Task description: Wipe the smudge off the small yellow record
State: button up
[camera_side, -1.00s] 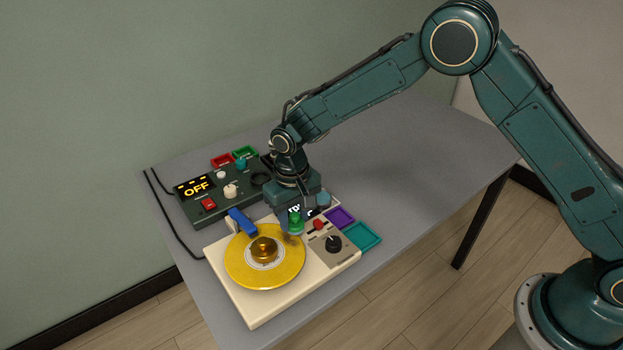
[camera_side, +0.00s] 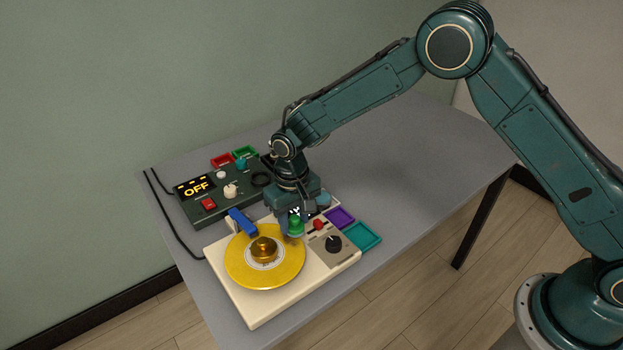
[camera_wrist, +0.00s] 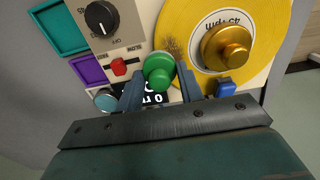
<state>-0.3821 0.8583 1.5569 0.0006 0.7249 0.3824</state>
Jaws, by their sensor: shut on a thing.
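The yellow record (camera_side: 240,265) lies flat on the cream turntable (camera_side: 252,315), with a brass-coloured piece (camera_side: 263,249) at its centre. In the wrist view the record (camera_wrist: 186,20) shows a brown smudge (camera_wrist: 172,46) near its edge, close to the green knob. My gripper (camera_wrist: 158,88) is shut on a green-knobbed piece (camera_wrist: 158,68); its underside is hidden. In the side view my gripper (camera_side: 297,222) and the green piece (camera_side: 296,229) are at the record's right rear edge, and I cannot tell whether the piece touches the record.
A blue piece (camera_side: 241,222) stands at the record's rear edge. A red switch (camera_side: 318,224) and black dial (camera_side: 333,244) sit right of the gripper. Purple (camera_side: 340,217) and teal (camera_side: 363,236) trays lie beside the turntable. A control box (camera_side: 195,187) reading OFF stands behind.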

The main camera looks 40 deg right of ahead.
jog(key=shift+f, duration=0.55)
jog(key=shift+a, duration=0.15)
jog(key=shift+a+r, duration=0.1)
jog(key=shift+a, duration=1.9)
jog(key=shift+a+r, duration=0.1)
jog(key=shift+r, duration=0.1)
jog(key=shift+w, duration=0.1)
jog(key=shift+d, duration=2.2)
jog(key=shift+s, duration=0.2)
